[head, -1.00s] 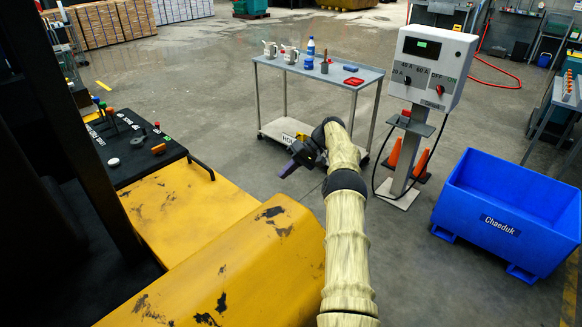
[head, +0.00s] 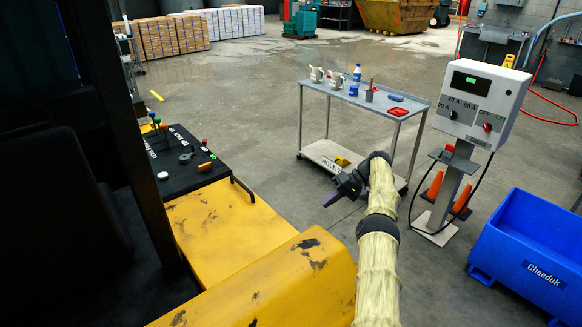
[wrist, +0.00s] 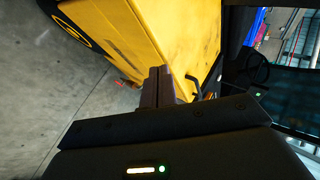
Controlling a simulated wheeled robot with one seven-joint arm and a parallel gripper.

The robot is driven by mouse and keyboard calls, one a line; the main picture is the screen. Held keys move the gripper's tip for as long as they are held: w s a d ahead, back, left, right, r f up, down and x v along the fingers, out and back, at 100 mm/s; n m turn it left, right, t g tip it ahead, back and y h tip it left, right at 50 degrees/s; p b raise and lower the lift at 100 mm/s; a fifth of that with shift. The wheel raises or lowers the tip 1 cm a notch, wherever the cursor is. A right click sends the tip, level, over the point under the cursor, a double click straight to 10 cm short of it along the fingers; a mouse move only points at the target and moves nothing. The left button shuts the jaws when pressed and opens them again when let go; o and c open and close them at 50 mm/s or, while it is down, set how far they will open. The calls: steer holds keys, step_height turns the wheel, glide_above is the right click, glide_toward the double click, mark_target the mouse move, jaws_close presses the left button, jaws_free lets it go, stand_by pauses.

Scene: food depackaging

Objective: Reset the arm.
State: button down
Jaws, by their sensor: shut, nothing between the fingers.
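My arm, in a pale yellow sleeve, reaches up from the bottom of the head view. My gripper (head: 332,200) is at its end, pointing down and left over the floor beside the yellow machine (head: 225,225). In the wrist view my gripper (wrist: 157,85) has its two fingers together with nothing between them. The yellow machine body (wrist: 140,25) fills the area beyond the fingertips there. I cannot see any contact between the gripper and the machine.
A grey cart (head: 370,98) with jugs and bottles stands behind my gripper. A charger post (head: 483,105) and orange cones (head: 462,193) stand right of it. A blue bin (head: 530,245) is at far right. A black lever panel (head: 175,160) is left. Open floor lies behind.

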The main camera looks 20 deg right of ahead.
steer(key=w+a+r+g+h, duration=0.1)
steer(key=a+r, duration=0.1)
steer(key=a, duration=0.3)
steer(key=w+a+r+h, duration=0.2)
steer(key=a, duration=0.4)
steer(key=s+a+r+h, duration=0.1)
steer(key=s+a, duration=0.3)
steer(key=s, duration=0.1)
steer(key=s+a+r+h, duration=0.2)
steer(key=s+a, duration=0.2)
steer(key=s, duration=0.2)
steer(key=s+a+r+h, duration=0.2)
steer(key=s+a, duration=0.2)
steer(key=s, duration=0.2)
steer(key=shift+a+r, duration=0.1)
steer(key=shift+a, duration=0.1)
steer(key=s+a+t+h, duration=0.1)
steer(key=s+a, duration=0.1)
steer(key=s, duration=1.5)
steer(key=shift+s+f+t+h, duration=0.3)
steer(key=shift+s+f+t, duration=0.05)
steer(key=shift+f+t, duration=0.05)
